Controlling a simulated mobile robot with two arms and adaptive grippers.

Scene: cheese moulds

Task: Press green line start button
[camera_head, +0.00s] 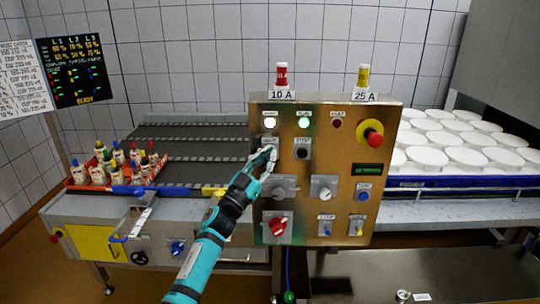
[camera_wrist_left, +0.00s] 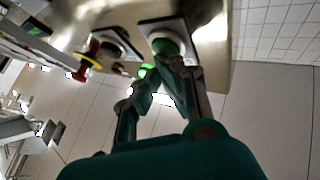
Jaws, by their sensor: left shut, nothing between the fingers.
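The control panel (camera_head: 330,150) stands upright in the middle of the head view. My left gripper (camera_head: 268,154) is shut and empty, in front of the panel's upper left, and covers the button there. In the left wrist view a round green button (camera_wrist_left: 165,46) sits on a square plate, and my left gripper's closed fingertips (camera_wrist_left: 172,64) are right at its edge. I cannot tell whether they touch it. A black button (camera_head: 303,152) lies just right of the gripper; it also shows in the left wrist view (camera_wrist_left: 104,48). My right gripper is not in view.
A red emergency knob (camera_head: 374,139) sticks out at the panel's upper right. Rotary knobs, including a red one (camera_head: 278,226), sit lower down. A lit green lamp (camera_head: 303,122) is above the black button. A red crate of bottles (camera_head: 78,184) stands left; white moulds (camera_head: 465,155) stand right.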

